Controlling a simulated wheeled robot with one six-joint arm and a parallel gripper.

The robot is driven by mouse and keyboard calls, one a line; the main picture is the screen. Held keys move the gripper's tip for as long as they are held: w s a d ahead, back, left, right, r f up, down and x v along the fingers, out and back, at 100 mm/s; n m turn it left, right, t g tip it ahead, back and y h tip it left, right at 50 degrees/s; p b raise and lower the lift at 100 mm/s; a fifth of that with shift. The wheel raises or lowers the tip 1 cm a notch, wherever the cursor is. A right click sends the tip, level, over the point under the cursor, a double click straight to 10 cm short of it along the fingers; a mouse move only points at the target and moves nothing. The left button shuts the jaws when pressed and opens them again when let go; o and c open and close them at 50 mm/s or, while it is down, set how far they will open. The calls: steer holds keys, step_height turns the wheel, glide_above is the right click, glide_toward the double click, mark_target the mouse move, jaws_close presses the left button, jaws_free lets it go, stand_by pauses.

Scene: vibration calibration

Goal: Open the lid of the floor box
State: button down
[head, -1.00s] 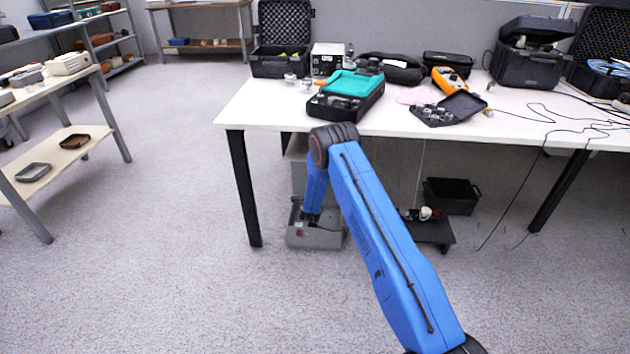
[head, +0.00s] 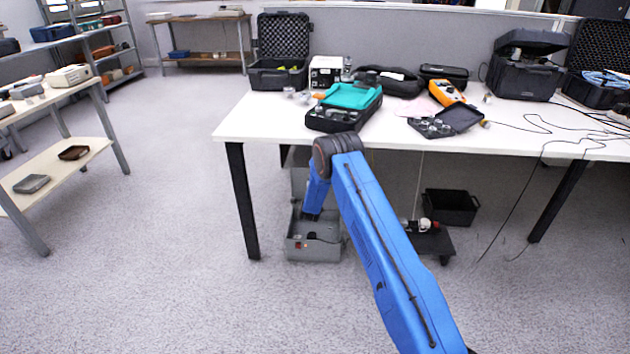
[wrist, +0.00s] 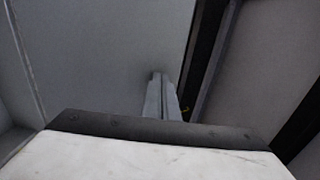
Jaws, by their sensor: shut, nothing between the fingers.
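The floor box (head: 313,250) is a grey box on the floor under the left end of the white table. A grey upright panel (head: 299,181), which looks like its raised lid, stands at its back, and the box's dark inside shows in the head view. My arm reaches down over the box and hides part of it and of the panel. In the wrist view my gripper (wrist: 158,80) is shut and empty, in front of a large plain grey surface (wrist: 100,60). I cannot tell whether the fingertips touch it.
The white table (head: 400,136) stands above the box, with cases and tools on top. Its black leg (head: 243,200) is close to the left of the box. A low dark platform (head: 432,242) and a black crate (head: 452,206) are to the right. Floor in front is clear.

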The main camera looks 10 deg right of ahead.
steer(key=v, duration=1.7)
steer(key=shift+s, duration=0.15)
